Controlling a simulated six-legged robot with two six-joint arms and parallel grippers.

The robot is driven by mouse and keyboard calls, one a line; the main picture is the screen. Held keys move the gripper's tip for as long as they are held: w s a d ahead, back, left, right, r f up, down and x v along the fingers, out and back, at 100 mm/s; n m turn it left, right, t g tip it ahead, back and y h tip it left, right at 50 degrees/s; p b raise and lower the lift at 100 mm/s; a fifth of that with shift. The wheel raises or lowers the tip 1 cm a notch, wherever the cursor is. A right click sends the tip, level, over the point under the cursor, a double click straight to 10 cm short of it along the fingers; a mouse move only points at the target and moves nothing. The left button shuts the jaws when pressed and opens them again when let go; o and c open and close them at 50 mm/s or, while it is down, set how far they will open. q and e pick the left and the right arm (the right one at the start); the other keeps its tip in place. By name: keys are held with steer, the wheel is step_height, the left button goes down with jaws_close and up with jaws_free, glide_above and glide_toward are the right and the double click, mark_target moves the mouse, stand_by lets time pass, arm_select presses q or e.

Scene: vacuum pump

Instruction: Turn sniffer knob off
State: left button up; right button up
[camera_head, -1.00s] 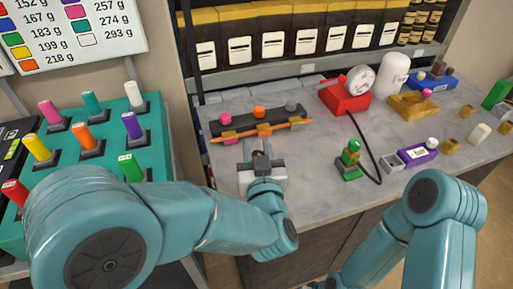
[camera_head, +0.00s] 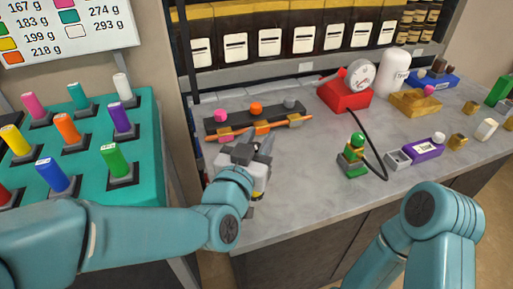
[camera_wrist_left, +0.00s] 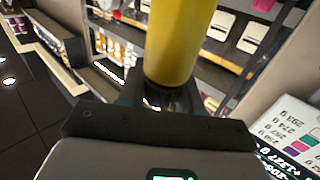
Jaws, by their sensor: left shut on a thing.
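My left gripper (camera_head: 257,152) is over the near left of the grey bench, just in front of a dark manifold (camera_head: 212,124) with pink, orange (camera_head: 255,108) and grey (camera_head: 289,102) knobs and an orange bar (camera_head: 290,122). In the left wrist view a yellow cylinder (camera_wrist_left: 180,40) stands between the fingers (camera_wrist_left: 165,98), and the gripper is shut on it. In the head view the gripper mostly hides what it holds. I cannot tell which knob is the sniffer knob. My right gripper is out of view; only its arm shows.
A red gauge unit (camera_head: 345,97) with a black hose is at the back. A green-and-brass fitting (camera_head: 354,155) and a purple block (camera_head: 424,150) stand to the right.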

arm_select(q)
steer(key=shift+f+m+h, duration=0.1)
steer(key=shift+m+h, duration=0.2)
steer(key=shift+h, duration=0.2)
steer(key=o, duration=1)
steer(key=b+v, duration=0.7)
steer(key=v, duration=0.9)
steer(key=shift+r, duration=0.3)
